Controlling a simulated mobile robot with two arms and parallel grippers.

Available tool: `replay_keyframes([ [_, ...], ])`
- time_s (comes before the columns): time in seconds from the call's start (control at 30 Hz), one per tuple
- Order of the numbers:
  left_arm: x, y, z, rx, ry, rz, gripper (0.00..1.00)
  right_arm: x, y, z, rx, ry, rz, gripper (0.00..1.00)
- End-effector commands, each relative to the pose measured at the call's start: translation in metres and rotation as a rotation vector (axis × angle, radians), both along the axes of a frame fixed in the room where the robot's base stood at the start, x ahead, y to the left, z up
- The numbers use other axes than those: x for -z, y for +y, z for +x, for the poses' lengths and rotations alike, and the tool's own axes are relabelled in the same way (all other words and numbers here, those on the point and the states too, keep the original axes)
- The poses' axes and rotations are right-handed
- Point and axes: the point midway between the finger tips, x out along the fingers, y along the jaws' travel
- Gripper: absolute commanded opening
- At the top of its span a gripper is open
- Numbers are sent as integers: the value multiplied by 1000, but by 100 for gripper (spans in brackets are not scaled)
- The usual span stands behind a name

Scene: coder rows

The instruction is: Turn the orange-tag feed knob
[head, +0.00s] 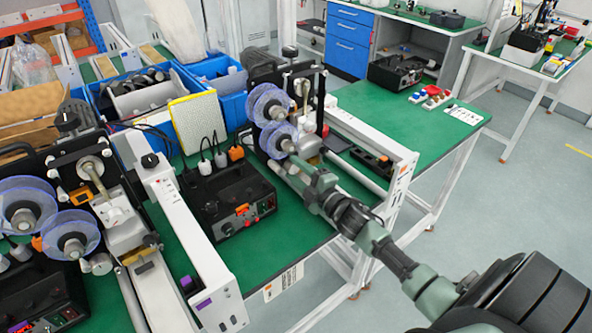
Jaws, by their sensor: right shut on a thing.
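My right arm reaches in from the lower right, and its gripper (296,163) is at the near side of the middle coder machine, just right of its lower clear-blue reel (277,140). The gripper is shut on a small part there, taken to be the feed knob. The jaws hide most of that part, so its turn angle cannot be told. A small orange piece (236,153) sits on the machine's left side, left of the reels. My left gripper is not in view.
A black control box (232,200) with plugs and cables stands left of my right arm. A white rail (372,143) runs close to the arm's right. A second coder machine (85,215) fills the left. Blue bins (215,72) stand behind. The green bench (400,118) has bare room at right.

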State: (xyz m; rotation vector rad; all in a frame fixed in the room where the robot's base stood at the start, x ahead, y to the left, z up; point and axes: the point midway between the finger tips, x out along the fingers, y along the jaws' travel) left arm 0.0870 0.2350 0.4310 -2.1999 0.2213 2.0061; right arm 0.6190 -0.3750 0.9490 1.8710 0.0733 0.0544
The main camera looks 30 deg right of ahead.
Motion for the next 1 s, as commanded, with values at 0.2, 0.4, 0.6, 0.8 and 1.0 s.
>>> replay_keyframes([
  [0.2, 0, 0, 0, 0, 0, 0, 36, 1, -1, 0, 1, 2, 0, 0],
  [0.4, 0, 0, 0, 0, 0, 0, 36, 1, 0, 0, 2, 2, 0, 60],
  [0.6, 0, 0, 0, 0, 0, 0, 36, 1, 0, 0, 1, 1, -1, 60],
  [0.8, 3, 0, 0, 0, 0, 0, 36, 3, -1, -10, 1, 3, -1, 60],
  [1.0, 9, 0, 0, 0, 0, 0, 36, 4, -3, -43, 0, 4, -1, 60],
])
